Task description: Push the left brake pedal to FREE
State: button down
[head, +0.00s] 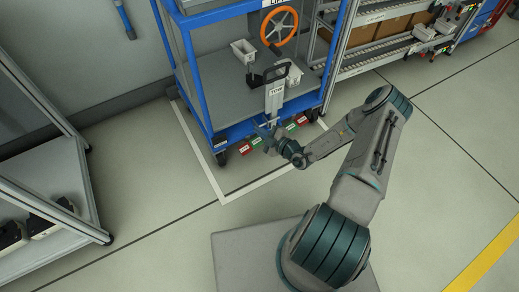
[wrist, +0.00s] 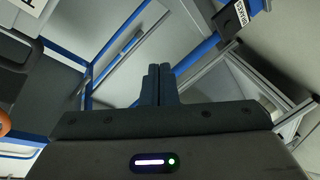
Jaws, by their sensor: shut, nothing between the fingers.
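The blue-framed cart (head: 192,80) stands ahead of me. Low along its front edge are red and green pedal pads in two groups. The left group has a red pad (head: 244,149) and a green pad (head: 256,142); their lettering is too small to read. My gripper (head: 266,131) is by the cart's front edge, close above and beside the left group; I cannot tell whether it touches. In the wrist view my fingers (wrist: 158,84) are shut together and empty. A dark plate with a BRAKES label (wrist: 236,17) shows at the upper right there; no pedal is clearly visible.
The right group has a green pad (head: 291,127) and a red pad (head: 302,120). An orange handwheel (head: 279,25) and white bins (head: 243,50) are on the cart. A rack (head: 50,205) stands at left, a roller shelf (head: 375,55) at right. The floor in front is clear.

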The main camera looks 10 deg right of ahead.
jog(key=s+d+f+m+t+h+b, duration=0.1)
jog(key=d+f+m+h+b, duration=0.2)
jog(key=f+m+h, duration=0.3)
notch_tip(320, 180, down, 9)
jog(key=m, duration=0.5)
jog(key=shift+s+m+t, duration=0.3)
jog(key=shift+m, duration=0.1)
jog(key=b, duration=0.4)
send_over(251, 145)
jog(key=s+d, duration=0.3)
notch_tip(251, 145, down, 3)
jog(key=shift+w+d+f+b, duration=0.15)
jog(key=shift+f+b, duration=0.2)
jog(key=shift+f, duration=0.2)
jog(key=shift+w+d+f+b, duration=0.1)
jog(key=shift+f+b, duration=0.3)
jog(key=shift+f, duration=0.15)
jog(key=shift+w+d+f+b, duration=0.15)
jog(key=shift+f+b, duration=0.2)
jog(key=shift+f, duration=0.2)
